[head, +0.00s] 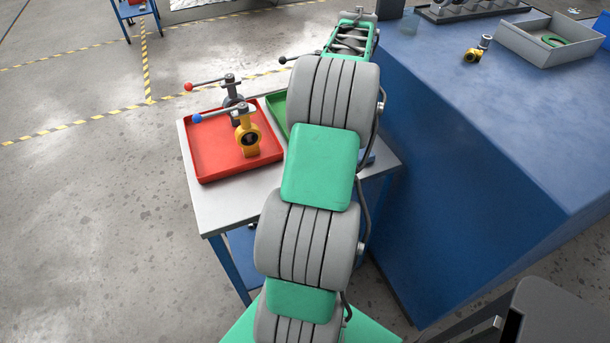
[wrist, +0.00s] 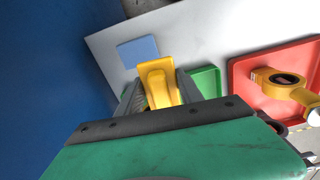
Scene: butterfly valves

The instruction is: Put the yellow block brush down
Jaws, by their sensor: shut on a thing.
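The yellow block brush (wrist: 157,72) shows in the wrist view, between the two fingers of my gripper (wrist: 158,88). My gripper is shut on it and holds it over the pale table top (wrist: 220,35). I cannot tell how high the brush is above the table. Its lower part is hidden by my gripper's body. In the head view my arm covers the middle of the small table (head: 210,215), and the brush is not visible there.
A flat blue pad (wrist: 138,50) lies on the table beside the brush. A green tray (wrist: 207,82) and a red tray (head: 215,165) with valves (head: 246,138) are close by. A tall blue workbench (head: 480,130) stands right of the table, with a grey bin (head: 545,50) on top.

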